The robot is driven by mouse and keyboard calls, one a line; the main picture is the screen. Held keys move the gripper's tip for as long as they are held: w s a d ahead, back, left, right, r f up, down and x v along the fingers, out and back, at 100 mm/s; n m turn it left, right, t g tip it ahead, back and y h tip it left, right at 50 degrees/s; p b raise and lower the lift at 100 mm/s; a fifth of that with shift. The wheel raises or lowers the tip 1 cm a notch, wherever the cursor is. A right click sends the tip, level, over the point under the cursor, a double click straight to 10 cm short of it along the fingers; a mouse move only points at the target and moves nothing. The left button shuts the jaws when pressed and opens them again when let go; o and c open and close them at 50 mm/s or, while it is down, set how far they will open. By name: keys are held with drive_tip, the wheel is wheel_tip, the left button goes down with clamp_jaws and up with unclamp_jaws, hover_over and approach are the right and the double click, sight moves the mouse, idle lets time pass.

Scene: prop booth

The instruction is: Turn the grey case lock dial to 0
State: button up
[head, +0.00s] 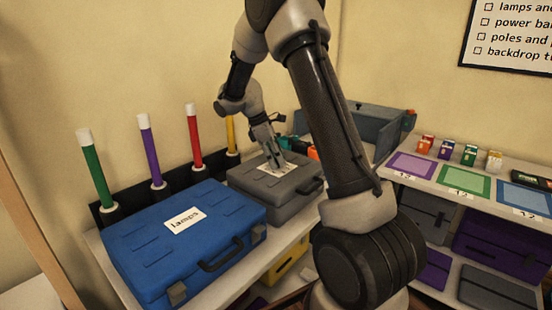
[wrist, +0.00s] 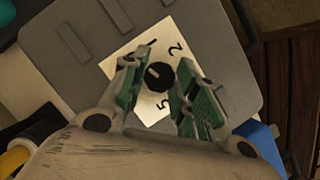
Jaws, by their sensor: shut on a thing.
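The grey case (head: 256,186) lies on the shelf, right of the blue case, with a white paper label on its lid. In the wrist view the label (wrist: 122,54) shows 2 and 5; other marks are hidden by my fingers. The round black dial (wrist: 160,78) sits at the label's middle, with a short pale pointer mark toward its upper left. My gripper (wrist: 160,72) has its green-padded fingers on either side of the dial, shut on it. In the head view my gripper (head: 275,158) reaches down onto the lid, and the dial is hidden.
The blue case (head: 215,235) marked "lamps" stands close on the left. Green, purple, red and yellow poles (head: 149,150) stand upright behind. A grey open bin (head: 370,122) is behind on the right. Another shelf (head: 400,182) holds coloured mats and small boxes.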

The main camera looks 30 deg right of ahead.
drive_tip(key=shift+n, duration=0.5)
drive_tip(key=o, duration=1)
drive_tip(key=v, duration=1.2)
drive_tip(key=shift+s+a, duration=0.15)
